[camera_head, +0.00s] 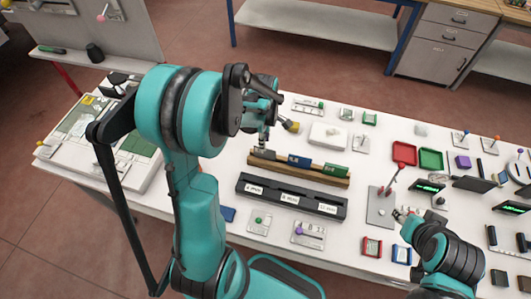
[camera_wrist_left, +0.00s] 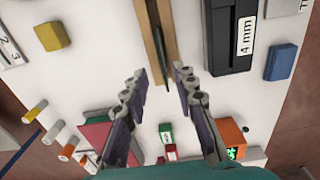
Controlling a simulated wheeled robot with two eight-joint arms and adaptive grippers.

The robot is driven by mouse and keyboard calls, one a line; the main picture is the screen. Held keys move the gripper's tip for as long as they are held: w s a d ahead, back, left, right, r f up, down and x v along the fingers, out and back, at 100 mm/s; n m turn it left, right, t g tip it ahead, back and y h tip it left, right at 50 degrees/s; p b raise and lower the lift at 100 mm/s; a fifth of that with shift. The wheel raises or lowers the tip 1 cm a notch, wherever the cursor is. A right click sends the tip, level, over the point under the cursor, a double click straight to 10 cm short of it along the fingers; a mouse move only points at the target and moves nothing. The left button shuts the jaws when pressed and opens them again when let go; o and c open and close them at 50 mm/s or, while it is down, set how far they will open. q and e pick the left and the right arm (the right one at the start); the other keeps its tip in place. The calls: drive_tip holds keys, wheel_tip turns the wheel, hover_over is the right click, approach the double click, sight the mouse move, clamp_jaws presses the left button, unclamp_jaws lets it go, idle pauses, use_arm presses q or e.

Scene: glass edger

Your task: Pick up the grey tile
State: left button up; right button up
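The grey tile (camera_head: 265,154) stands at the left end of a wooden rack (camera_head: 317,177), beside a blue tile (camera_head: 299,161) and a green tile (camera_head: 335,171). My left gripper (camera_head: 263,138) is just above the grey tile and partly covers it. In the left wrist view, the left gripper (camera_wrist_left: 164,80) is open, its two fingers apart on either side of the end of the wooden rack (camera_wrist_left: 142,12). Only a thin dark strip shows along the rack there, so contact with the tile cannot be told. My right gripper (camera_head: 401,214) is at lower right, small and unclear.
A black holder (camera_head: 240,188) with mm labels lies in front of the rack. Red (camera_head: 404,153) and green (camera_head: 430,159) trays are to the right. Small blocks and pegs crowd the white table.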

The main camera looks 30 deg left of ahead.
sight(265, 155)
use_arm(q)
drive_tip(key=f, duration=0.2)
drive_tip(key=f+b, duration=0.1)
drive_tip(key=f, duration=0.2)
drive_tip(key=shift+s+d, duration=0.15)
drive_tip(key=shift+d, duration=0.05)
drive_tip(key=shift+r, duration=0.1)
clamp_jaws()
drive_tip(key=shift+r, duration=0.15)
